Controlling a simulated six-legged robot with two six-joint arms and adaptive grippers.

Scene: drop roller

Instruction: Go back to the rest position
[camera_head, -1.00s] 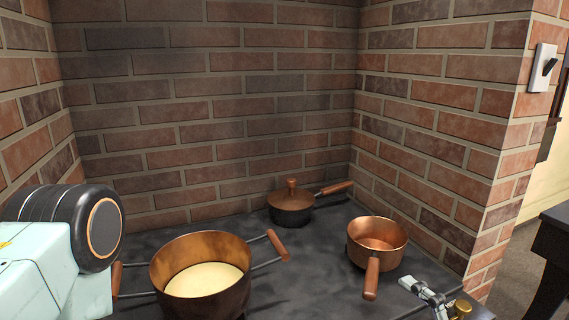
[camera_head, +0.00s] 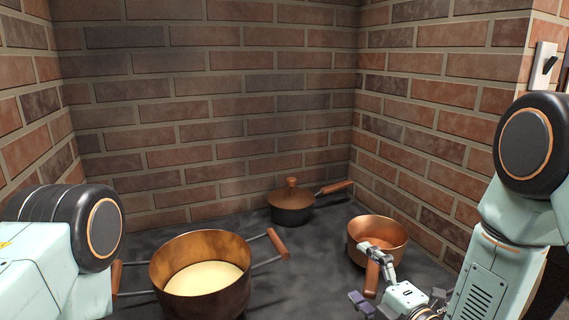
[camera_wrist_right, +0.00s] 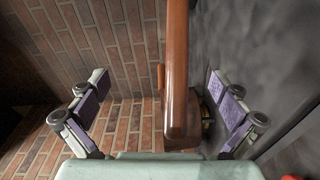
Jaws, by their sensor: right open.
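My right gripper (camera_head: 371,283) is open at the small copper pan's (camera_head: 377,231) wooden handle, in the lower right of the head view. In the right wrist view, my right gripper's two purple-padded fingers (camera_wrist_right: 160,112) are spread wide, with a brown wooden handle (camera_wrist_right: 177,70) running between them. Clear gaps show on both sides of the handle, so nothing is gripped. My left arm shows at the left edge of the head view, but its gripper is out of view.
A large copper pot (camera_head: 243,292) with pale contents stands at front centre. A lidded dark pan (camera_head: 291,204) stands at the back near the corner. Brick walls (camera_head: 230,110) enclose the dark countertop (camera_head: 310,265). Some bare counter lies between the pots.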

